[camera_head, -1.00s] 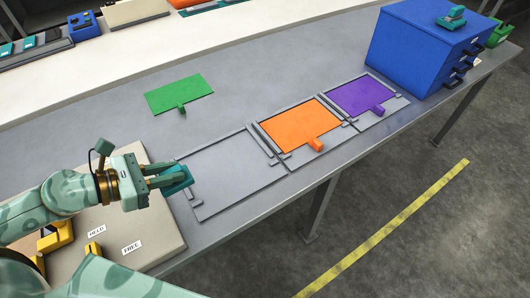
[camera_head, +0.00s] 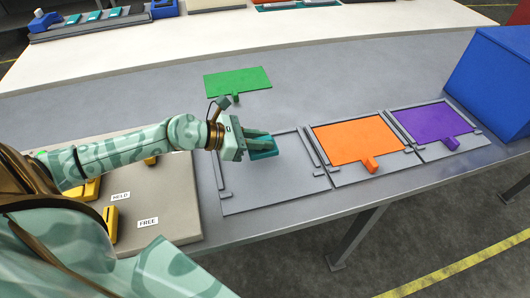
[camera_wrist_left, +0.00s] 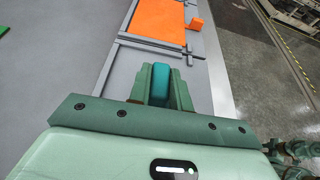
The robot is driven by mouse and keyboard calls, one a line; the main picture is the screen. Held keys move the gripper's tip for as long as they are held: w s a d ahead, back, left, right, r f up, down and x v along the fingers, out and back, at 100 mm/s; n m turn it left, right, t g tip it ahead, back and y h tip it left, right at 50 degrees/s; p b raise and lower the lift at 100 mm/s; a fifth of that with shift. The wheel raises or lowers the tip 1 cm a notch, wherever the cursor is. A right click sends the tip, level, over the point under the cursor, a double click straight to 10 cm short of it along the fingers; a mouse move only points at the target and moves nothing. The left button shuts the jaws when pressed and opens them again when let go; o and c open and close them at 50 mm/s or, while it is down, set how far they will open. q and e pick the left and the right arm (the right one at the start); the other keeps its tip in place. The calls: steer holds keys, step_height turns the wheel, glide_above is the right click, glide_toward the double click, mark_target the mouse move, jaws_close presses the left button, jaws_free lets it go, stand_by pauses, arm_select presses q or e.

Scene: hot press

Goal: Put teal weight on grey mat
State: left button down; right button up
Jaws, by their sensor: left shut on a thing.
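The teal weight (camera_head: 263,155) is a small block gripped in my left gripper (camera_head: 258,143). In the left wrist view the teal weight (camera_wrist_left: 160,84) sits between the two green fingers. It is over the bare grey framed bay (camera_head: 285,190) left of the orange mat, and I cannot tell its exact height above it. My right gripper is not in view.
The orange mat (camera_head: 355,138) and purple mat (camera_head: 425,122) lie in framed bays to the right. A green mat (camera_head: 237,83) with a tab lies behind. Yellow pieces (camera_head: 109,222) stand on the beige-grey mat. A blue cabinet (camera_head: 495,80) stands at far right.

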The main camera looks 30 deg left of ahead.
arm_select(q)
steer(key=shift+w+f, duration=0.4)
step_height(320, 180, down, 4)
steer(key=shift+w+r+b, duration=0.15)
steer(key=shift+r+b, duration=0.1)
steer(key=shift+b, duration=0.8)
steer(key=shift+r, duration=0.15)
steer(key=c, duration=1.3)
jaws_free()
steer(key=shift+f, duration=0.2)
steer(key=shift+d, duration=0.1)
steer(key=shift+r, duration=0.1)
